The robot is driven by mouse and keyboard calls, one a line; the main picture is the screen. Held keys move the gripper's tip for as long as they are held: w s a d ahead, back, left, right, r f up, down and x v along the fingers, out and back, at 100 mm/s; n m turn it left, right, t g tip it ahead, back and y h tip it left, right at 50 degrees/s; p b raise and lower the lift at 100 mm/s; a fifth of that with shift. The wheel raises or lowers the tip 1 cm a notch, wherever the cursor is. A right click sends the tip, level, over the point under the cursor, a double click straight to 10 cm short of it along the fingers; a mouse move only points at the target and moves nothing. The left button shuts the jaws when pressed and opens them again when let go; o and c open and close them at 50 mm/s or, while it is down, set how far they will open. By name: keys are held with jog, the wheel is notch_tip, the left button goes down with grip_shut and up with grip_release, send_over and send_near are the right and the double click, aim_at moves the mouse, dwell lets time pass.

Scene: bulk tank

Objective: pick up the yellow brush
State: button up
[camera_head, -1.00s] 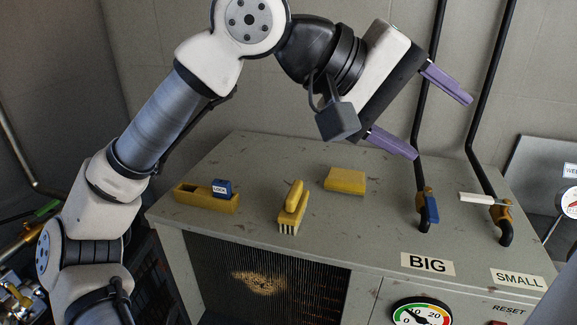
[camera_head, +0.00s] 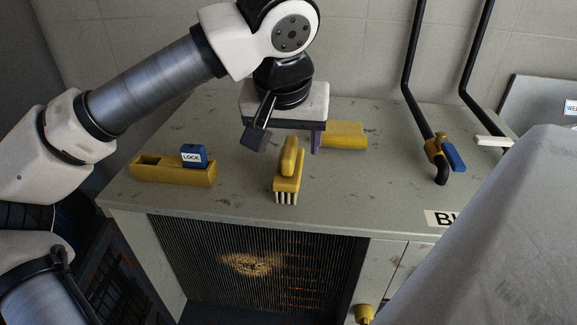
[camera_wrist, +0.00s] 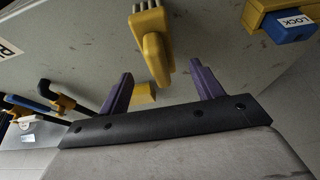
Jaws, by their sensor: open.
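The yellow brush (camera_head: 288,172) lies on the grey cabinet top near its front edge, with its raised handle up and its pale bristles toward the front. My gripper (camera_wrist: 161,69) points down behind the brush in the head view, where one purple finger (camera_head: 316,142) shows and the other is hidden. In the wrist view both purple fingers are spread apart with nothing gripped. There the brush (camera_wrist: 152,48) appears beyond the fingertips, its handle end reaching toward the gap between them.
A yellow block (camera_head: 345,135) lies just behind and right of the gripper. A yellow holder (camera_head: 172,172) with a blue LOCK piece (camera_head: 194,156) sits left. Black pipes with a blue-handled valve (camera_head: 440,155) stand right. A large grey shape (camera_head: 490,245) covers the lower right.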

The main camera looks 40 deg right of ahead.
jog(key=shift+p+x, duration=0.95)
jog(key=shift+x, duration=2.3)
jog(key=c, duration=1.2)
jog(key=shift+r, duration=0.1)
notch_tip(320, 180, up, 20)
jog(key=b, duration=0.1)
